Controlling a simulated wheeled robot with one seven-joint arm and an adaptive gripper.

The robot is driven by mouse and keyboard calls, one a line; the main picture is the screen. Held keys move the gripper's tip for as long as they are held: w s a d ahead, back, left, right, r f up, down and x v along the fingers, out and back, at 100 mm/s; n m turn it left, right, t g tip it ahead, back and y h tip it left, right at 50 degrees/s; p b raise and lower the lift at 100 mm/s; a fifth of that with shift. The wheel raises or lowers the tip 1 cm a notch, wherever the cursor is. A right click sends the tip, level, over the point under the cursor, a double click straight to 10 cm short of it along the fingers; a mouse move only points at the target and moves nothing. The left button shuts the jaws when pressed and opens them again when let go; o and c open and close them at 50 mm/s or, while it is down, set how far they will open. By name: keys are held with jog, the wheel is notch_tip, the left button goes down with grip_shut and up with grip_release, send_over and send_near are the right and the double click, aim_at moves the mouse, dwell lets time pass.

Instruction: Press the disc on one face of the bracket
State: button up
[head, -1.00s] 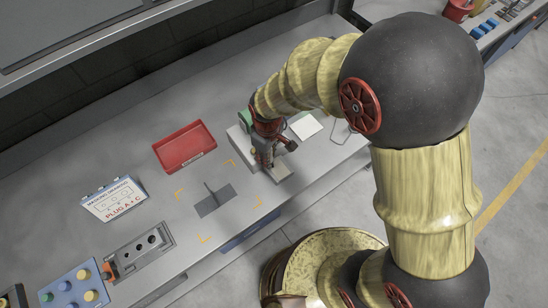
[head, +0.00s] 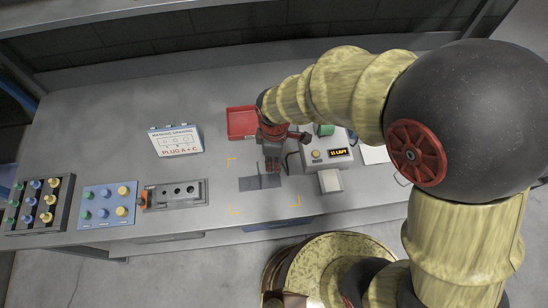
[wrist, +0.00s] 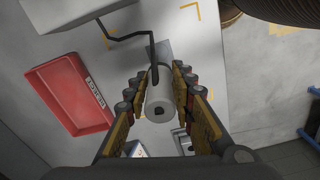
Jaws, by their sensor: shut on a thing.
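My gripper (head: 273,162) is shut on a pale grey cylinder (wrist: 160,98), whose near end has a dark hole.
A white box with a lit display (head: 325,152) stands right of my gripper. A red tray (head: 241,122) lies behind it. Left are a drawing sign (head: 175,141), a grey block with holes (head: 178,194), a blue plug board (head: 107,205) and a black rack (head: 38,203).

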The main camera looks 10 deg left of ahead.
aim_at(274, 180)
jog(key=shift+f+b, duration=4.75)
jog(key=shift+f, duration=1.55)
jog(key=shift+f, duration=0.15)
notch_tip(274, 180, up, 7)
jog(key=p, duration=0.5)
